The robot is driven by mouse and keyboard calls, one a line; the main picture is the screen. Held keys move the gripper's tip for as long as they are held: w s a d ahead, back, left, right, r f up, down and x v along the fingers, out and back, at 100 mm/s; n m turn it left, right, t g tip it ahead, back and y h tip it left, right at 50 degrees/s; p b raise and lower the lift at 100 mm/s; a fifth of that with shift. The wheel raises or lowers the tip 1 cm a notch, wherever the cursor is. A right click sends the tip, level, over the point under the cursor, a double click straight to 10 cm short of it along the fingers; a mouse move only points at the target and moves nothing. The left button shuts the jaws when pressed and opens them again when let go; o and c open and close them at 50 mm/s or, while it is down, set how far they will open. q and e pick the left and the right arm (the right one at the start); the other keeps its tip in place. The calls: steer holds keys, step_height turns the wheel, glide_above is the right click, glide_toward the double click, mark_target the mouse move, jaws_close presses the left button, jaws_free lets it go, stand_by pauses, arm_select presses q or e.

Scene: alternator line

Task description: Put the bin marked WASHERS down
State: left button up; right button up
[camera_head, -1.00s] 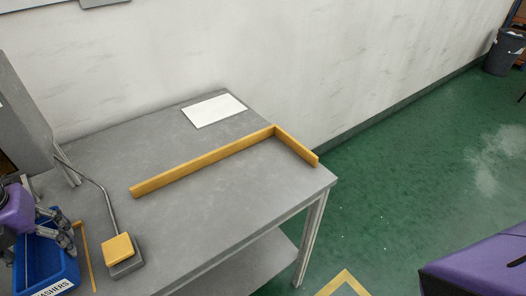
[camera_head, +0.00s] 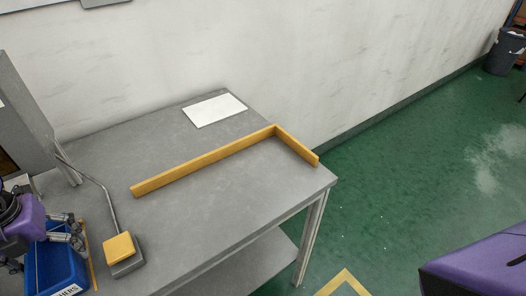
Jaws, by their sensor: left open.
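The blue bin (camera_head: 58,272) is at the lower left of the head view, cut off by the bottom edge. Its white front label shows only the end of a word, "HERS". My left gripper (camera_head: 76,232) is open, with its fingers at the bin's far rim; I cannot tell whether they touch it. The purple body of my left arm hides the bin's left part. Whether the bin rests on the grey table (camera_head: 190,225) or hangs just above it cannot be told. My right gripper is out of view.
A yellow-topped block (camera_head: 119,247) with a bent metal rod stands just right of the bin. A thin orange strip (camera_head: 93,274) lies between them. An L-shaped yellow rail (camera_head: 205,161) and a white sheet (camera_head: 215,109) lie farther back. The tabletop inside the rail is clear.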

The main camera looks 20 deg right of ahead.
mark_target(64, 265)
arm_select(q)
steer(key=shift+r, duration=0.2)
step_height(64, 265, up, 12)
stand_by(0.5)
stand_by(0.5)
